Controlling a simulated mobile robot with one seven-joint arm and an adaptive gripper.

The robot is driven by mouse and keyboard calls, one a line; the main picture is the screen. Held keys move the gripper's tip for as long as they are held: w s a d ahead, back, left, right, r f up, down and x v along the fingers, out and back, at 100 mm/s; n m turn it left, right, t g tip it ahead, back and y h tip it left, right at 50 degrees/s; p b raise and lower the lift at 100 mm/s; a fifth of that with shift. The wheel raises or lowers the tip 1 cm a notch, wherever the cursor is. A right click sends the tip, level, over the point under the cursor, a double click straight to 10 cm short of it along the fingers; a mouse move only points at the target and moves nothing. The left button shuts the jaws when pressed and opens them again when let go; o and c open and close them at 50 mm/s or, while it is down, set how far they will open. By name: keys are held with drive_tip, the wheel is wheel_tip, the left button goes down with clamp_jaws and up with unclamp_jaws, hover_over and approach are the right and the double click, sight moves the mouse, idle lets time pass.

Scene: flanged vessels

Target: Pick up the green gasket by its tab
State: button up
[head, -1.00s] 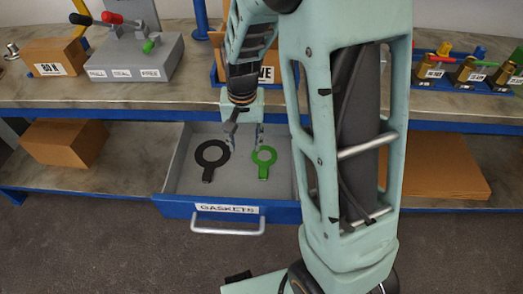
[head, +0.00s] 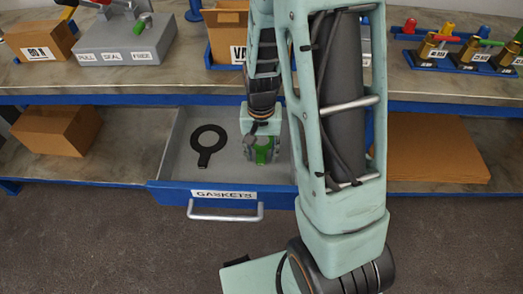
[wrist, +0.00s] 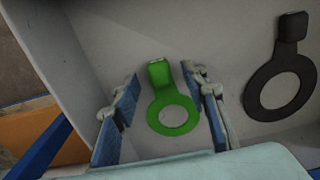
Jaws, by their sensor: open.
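The green gasket (wrist: 189,114) is a flat ring with a short tab (wrist: 159,73). It lies in the open drawer marked GASKETS. My gripper (wrist: 160,88) is open, with one blue-padded finger on each side of the gasket in the wrist view. The fingertips reach about as far as the tab, with gaps visible on both sides. In the head view my gripper (head: 263,155) is over the green gasket (head: 263,145) and hides part of it. I cannot tell the exact height of the fingertips above the drawer floor.
A black gasket (head: 208,140) with a tab lies in the same drawer (head: 172,186), to the left in the head view. The drawer walls surround both gaskets. The bench edge (head: 120,99) runs behind and above the drawer. A cardboard box (head: 55,130) stands on the lower shelf.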

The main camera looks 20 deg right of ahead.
drive_tip(key=shift+f, duration=0.5)
drive_tip(key=c, duration=1.1)
